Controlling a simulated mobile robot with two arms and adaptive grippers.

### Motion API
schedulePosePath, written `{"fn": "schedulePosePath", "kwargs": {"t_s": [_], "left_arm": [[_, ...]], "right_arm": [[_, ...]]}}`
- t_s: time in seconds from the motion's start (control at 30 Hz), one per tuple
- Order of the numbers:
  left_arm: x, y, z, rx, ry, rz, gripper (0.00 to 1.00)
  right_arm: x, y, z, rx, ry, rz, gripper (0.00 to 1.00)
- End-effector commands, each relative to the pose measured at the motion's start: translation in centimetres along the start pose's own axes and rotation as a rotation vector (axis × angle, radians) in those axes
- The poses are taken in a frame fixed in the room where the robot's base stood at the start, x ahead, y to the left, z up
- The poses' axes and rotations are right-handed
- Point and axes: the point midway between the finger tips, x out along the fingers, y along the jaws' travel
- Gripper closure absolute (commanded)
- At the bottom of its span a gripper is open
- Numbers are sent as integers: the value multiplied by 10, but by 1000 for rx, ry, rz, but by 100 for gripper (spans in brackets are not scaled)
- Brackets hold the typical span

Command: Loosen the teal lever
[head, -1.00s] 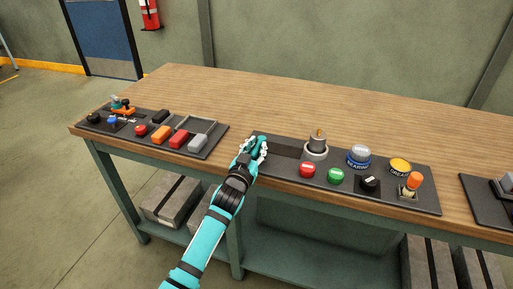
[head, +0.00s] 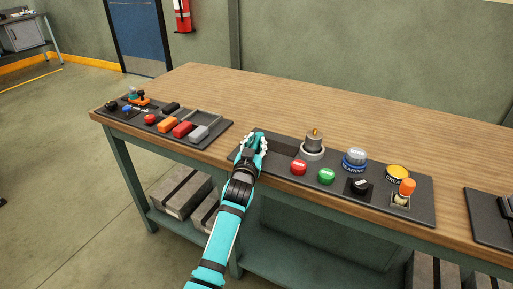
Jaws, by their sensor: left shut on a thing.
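The teal lever (head: 258,138) is at the left end of the middle dark control panel (head: 285,147). Only a small teal part of it shows between the fingers. My left gripper (head: 251,145) is over that end of the panel, with its light fingers shut around the lever. The gripper and wrist hide the lever's base, so its angle is hard to tell. My right gripper is out of view.
To the right on the same panel are a red button (head: 299,168), a green button (head: 327,176), a grey cylinder (head: 314,141) and an orange-tipped switch (head: 406,188). Another panel with coloured blocks (head: 182,129) lies to the left. The back of the wooden bench (head: 300,100) is clear.

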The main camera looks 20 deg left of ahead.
Motion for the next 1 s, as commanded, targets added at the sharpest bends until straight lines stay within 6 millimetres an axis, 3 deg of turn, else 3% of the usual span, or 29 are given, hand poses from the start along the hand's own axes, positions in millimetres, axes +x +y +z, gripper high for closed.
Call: {"fn": "schedulePosePath", "kwargs": {"t_s": [0.2, 0.23, 0.4, 0.73, 0.87, 1.0], "left_arm": [[0, 4, -1, -7, 3, 7, 100], [0, 4, -1, -6, 3, 7, 76], [0, 3, -1, -5, 2, 6, 58], [-6, 2, 1, -3, 0, 4, 58], [-25, 2, 1, -2, 0, 5, 58], [-56, 2, 2, -4, -1, 5, 58]], "right_arm": [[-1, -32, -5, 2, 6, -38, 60], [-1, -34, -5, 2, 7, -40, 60], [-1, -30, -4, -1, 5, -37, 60], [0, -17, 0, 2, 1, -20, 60], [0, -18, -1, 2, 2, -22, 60], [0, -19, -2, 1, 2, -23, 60]]}}
